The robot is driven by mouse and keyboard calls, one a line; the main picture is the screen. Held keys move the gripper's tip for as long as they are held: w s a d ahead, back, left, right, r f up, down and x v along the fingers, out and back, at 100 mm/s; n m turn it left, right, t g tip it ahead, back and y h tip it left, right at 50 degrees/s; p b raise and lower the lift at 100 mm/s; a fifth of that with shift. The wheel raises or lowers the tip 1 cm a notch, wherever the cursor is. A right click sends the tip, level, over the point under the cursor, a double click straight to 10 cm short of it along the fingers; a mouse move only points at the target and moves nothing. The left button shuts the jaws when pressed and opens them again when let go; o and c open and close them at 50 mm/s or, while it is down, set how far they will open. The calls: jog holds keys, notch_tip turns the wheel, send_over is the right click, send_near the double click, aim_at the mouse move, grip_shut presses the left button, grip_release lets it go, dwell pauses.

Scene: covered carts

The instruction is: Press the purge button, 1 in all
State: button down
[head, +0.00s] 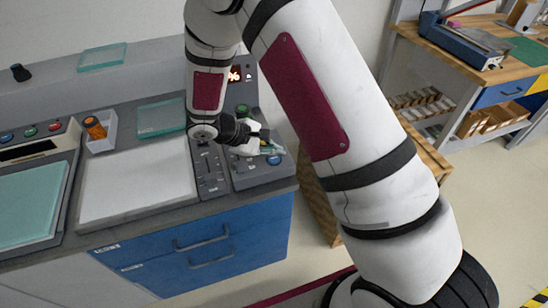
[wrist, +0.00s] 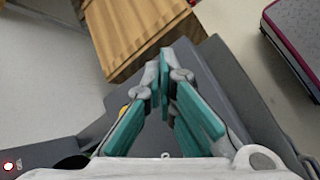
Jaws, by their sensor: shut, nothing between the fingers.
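My gripper (head: 272,147) is low over the right-hand grey control panel (head: 250,181) on the counter. In the wrist view its teal fingers (wrist: 165,68) are shut tip to tip and empty. A blue button (head: 275,160) shows on the panel just below the fingers; I cannot tell whether they touch. A green button (head: 243,110) is at the panel's back. Labels are too small to read, so I cannot tell which button is the purge button. In the wrist view a yellow round part (wrist: 123,111) shows partly behind the left finger.
A wooden crate (wrist: 135,30) stands beyond the counter's edge.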

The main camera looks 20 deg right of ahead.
aim_at(275, 160)
jog(key=shift+r+p, duration=0.85)
jog(key=shift+r, duration=1.55)
jog(key=shift+r, duration=0.1)
jog(key=s+d+r+m+y, duration=0.25)
jog(key=s+r, duration=0.25)
jog(key=r, duration=0.4)
jog(key=s+d+r+m+y, duration=0.1)
jog(key=s+r+m, duration=0.2)
jog(key=s+r, duration=0.4)
jog(key=s+a+r+m+t+y, duration=0.3)
jog(key=s+r, duration=0.6)
jog(key=s, duration=0.4)
jog(key=m+t+y, duration=0.1)
jog(key=y, duration=0.1)
jog(key=shift+s+r+m+y, duration=0.35)
jog(key=shift+s, duration=0.05)
